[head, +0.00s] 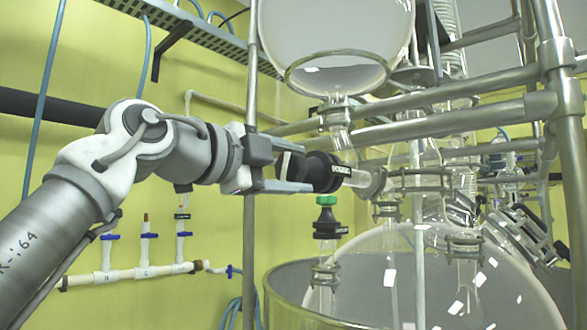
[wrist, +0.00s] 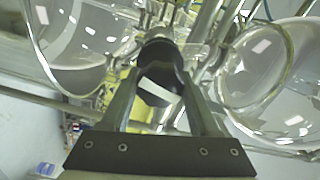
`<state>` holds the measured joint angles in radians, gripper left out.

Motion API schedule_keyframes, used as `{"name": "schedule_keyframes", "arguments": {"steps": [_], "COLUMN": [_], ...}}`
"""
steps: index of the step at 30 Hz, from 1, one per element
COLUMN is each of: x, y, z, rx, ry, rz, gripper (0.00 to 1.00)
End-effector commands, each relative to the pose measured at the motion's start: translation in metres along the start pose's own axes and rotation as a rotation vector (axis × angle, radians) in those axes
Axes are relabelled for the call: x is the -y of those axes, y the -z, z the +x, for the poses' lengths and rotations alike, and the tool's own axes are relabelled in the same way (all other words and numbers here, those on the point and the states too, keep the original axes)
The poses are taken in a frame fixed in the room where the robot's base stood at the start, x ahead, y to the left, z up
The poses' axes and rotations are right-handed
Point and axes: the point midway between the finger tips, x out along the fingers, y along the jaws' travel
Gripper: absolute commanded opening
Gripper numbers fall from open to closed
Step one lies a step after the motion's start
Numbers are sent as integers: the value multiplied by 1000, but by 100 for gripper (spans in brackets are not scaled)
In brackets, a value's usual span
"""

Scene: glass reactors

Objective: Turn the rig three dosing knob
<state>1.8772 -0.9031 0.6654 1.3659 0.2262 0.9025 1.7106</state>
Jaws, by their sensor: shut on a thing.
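The black dosing knob (head: 325,173) sits on the left end of a horizontal glass stem, below the upper round glass vessel. My gripper (head: 306,171) reaches it from the left and is shut on it, with one finger above and one below in the head view. In the wrist view my gripper (wrist: 160,77) has its two fingers on either side of the dark knob (wrist: 157,54), which carries a pale patch. The exact contact of the fingertips is partly hidden. I cannot read a rig number on it.
A smaller valve with a green cap (head: 326,201) stands just below the knob. A large glass vessel (head: 400,252) fills the lower right, and the upper glass vessel (head: 335,40) hangs above. Metal rails (head: 440,103) cross behind. A white manifold (head: 130,275) with blue taps is at lower left.

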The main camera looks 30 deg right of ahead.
Motion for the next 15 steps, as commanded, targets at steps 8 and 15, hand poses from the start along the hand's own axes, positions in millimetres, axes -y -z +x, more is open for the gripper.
{"name": "schedule_keyframes", "arguments": {"steps": [8, 15], "x": [0, 0], "y": [0, 0], "z": [0, 0], "rx": [-1, 0], "ry": [1, 1], "rz": [2, 1], "gripper": [6, 89]}}
